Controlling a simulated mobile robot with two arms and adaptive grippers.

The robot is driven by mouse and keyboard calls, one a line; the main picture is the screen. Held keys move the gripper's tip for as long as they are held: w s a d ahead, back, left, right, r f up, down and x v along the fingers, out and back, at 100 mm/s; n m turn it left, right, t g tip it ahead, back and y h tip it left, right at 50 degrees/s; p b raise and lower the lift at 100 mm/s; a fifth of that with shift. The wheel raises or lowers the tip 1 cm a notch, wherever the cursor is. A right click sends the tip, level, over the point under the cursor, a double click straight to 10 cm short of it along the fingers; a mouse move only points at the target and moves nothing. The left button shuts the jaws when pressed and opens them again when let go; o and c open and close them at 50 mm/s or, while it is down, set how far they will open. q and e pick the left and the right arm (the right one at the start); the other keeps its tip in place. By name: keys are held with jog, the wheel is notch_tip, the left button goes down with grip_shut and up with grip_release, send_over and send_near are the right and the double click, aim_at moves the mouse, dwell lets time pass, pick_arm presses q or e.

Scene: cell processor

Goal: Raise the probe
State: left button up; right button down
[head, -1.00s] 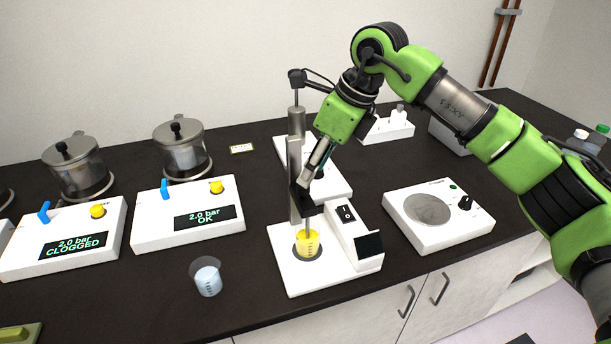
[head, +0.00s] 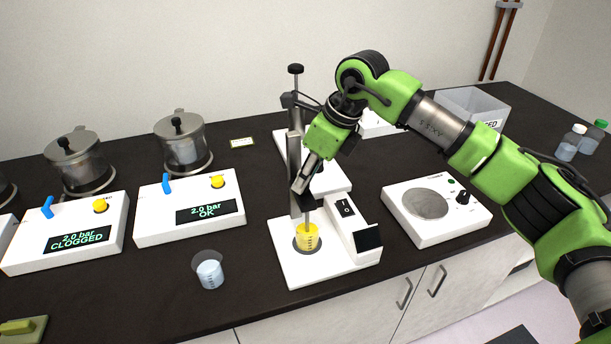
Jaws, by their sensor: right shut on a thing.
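The probe (head: 307,216) is a thin grey rod on the white stand unit. Its lower end is down in a small beaker of yellow liquid (head: 307,238). The upright metal column (head: 294,150) stands behind it, with a black knob (head: 295,69) on top and a dark cabled part below the knob. My right gripper (head: 302,188) comes in from the upper right and is shut on the dark probe holder (head: 303,204) beside the column. The gripper and wrist hide part of the holder. My left gripper is not in view.
A clear cup (head: 209,271) stands left of the stand base (head: 285,265). A white stirrer-like device (head: 437,210) is to the right, below my arm. Two pressure units, reading CLOGGED (head: 72,235) and OK (head: 190,208), are at left. Dark counter shows between them.

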notch_tip(320, 180, up, 8)
jog(key=shift+f+p, duration=0.1)
jog(key=shift+p, duration=0.9)
jog(key=shift+w, duration=0.1)
jog(key=shift+r, duration=0.2)
jog(key=c, duration=1.8)
grip_release()
jog(key=v, duration=1.2)
jog(key=shift+f, duration=0.1)
